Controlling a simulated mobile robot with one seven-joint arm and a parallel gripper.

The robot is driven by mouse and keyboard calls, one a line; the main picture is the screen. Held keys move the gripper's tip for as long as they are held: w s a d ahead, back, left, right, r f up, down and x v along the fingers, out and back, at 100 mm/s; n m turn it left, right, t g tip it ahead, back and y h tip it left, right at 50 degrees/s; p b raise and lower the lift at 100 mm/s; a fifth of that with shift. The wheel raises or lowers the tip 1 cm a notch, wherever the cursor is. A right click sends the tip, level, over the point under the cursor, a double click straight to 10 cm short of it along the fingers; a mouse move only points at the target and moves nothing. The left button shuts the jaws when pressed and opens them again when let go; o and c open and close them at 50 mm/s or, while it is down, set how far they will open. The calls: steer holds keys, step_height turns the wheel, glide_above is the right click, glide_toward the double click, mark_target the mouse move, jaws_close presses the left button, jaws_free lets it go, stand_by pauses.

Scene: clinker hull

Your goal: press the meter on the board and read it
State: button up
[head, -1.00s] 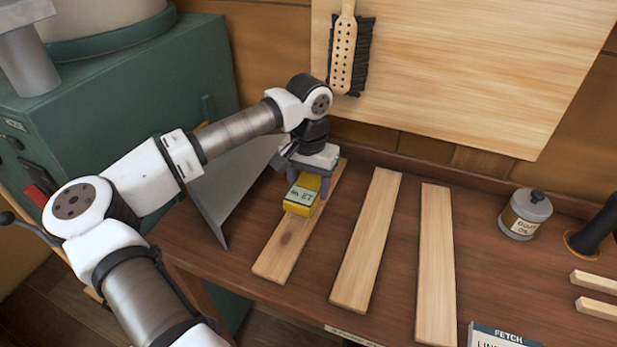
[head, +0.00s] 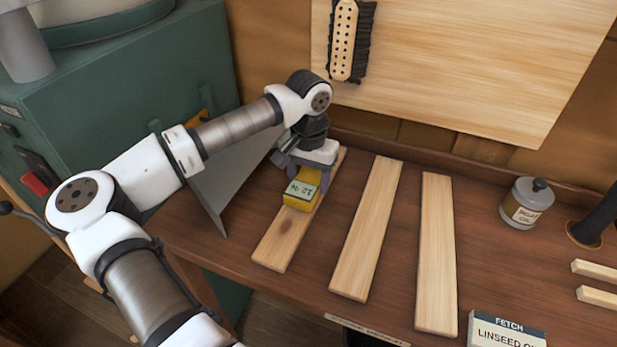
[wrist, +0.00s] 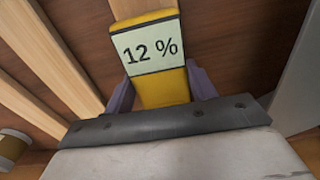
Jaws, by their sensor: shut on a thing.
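The yellow meter (head: 300,196) is at the leftmost board (head: 284,243) on the bench. My gripper (head: 309,183) is shut on the meter from above, with a purple finger on each side. In the wrist view the meter (wrist: 163,90) lies between the fingers of my gripper (wrist: 160,92), and its pale screen reads "12 %". The meter's lower end is over the board; whether its pins touch the wood is hidden.
Two more pale boards, a middle one (head: 367,230) and a right one (head: 436,255), lie beside it. A grey sheet (head: 212,190) stands close on the left. A jar (head: 526,203) and a "FETCH" card (head: 506,332) are to the right. A brush (head: 349,42) hangs behind.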

steer(key=shift+s+f+b, duration=0.1)
steer(key=shift+f+b, duration=0.45)
steer(key=shift+b, duration=0.15)
stand_by(2.4)
steer(key=shift+r+p, duration=2.1)
steer(key=shift+r, duration=2.05)
